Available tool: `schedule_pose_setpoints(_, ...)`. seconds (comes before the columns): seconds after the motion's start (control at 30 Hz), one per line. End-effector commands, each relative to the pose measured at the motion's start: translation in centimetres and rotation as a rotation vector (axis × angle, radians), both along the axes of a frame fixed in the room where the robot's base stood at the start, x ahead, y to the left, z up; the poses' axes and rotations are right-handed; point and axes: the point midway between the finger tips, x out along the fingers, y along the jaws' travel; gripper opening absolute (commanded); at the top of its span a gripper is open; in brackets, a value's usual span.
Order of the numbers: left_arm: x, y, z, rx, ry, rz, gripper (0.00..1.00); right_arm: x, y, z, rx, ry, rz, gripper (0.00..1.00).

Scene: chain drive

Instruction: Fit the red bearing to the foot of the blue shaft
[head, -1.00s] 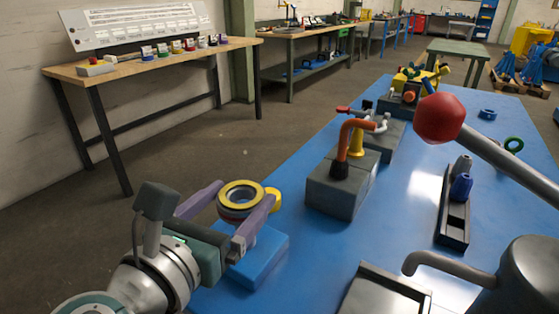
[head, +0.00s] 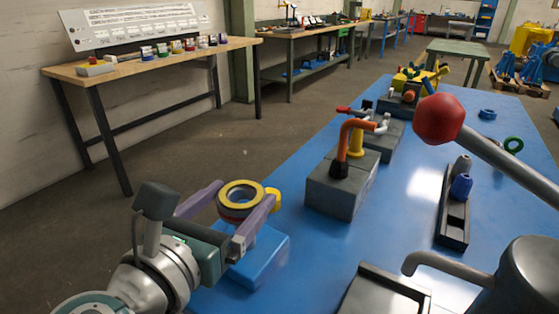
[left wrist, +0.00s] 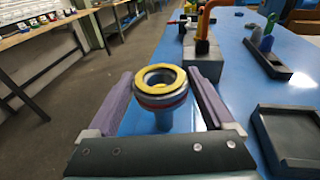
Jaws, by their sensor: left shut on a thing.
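A ring-shaped part (head: 240,206) with a yellow top face, grey body and red band is between the purple fingers of my left gripper (head: 244,195). I take its red-banded part for the red bearing. My left gripper is shut on it, above a blue block (head: 258,262). The left wrist view shows the ring (left wrist: 160,80) between the fingers (left wrist: 160,85), with a grey-blue post (left wrist: 163,120) below it. Whether they touch is unclear. A blue upright piece (head: 461,187), perhaps the blue shaft, stands in a black tray (head: 453,234). My right gripper is not in view.
A grey block with an orange lever clamp (head: 335,192) stands right of my left gripper. A red ball on a grey rod (head: 438,118) juts in from the right. A shallow dark tray (head: 368,268) is at the front. Blue tabletop lies clear between these.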

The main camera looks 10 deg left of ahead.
Motion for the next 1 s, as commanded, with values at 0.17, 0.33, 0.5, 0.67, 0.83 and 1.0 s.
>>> schedule_pose_setpoints(0.17, 0.0, 0.0, 0.1, 0.0, -0.003, 0.001, 0.05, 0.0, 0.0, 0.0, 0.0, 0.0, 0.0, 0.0)
schedule_pose_setpoints(0.33, 0.1, 0.0, 0.1, 0.002, -0.003, 0.001, 0.05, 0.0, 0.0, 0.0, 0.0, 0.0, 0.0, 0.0)
schedule_pose_setpoints(0.5, 0.1, 0.0, 0.0, 0.001, -0.003, 0.001, 0.05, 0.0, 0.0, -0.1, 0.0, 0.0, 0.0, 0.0)
schedule_pose_setpoints(0.67, 0.1, 0.0, -0.4, 0.001, -0.003, 0.001, 0.05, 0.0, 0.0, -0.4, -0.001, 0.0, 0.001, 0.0)
schedule_pose_setpoints(0.83, 0.1, 0.0, -0.8, 0.001, -0.003, 0.001, 0.05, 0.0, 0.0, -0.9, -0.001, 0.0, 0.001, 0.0)
schedule_pose_setpoints(1.0, 0.1, 0.0, -1.2, 0.001, -0.003, 0.001, 0.05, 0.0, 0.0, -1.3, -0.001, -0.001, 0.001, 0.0)
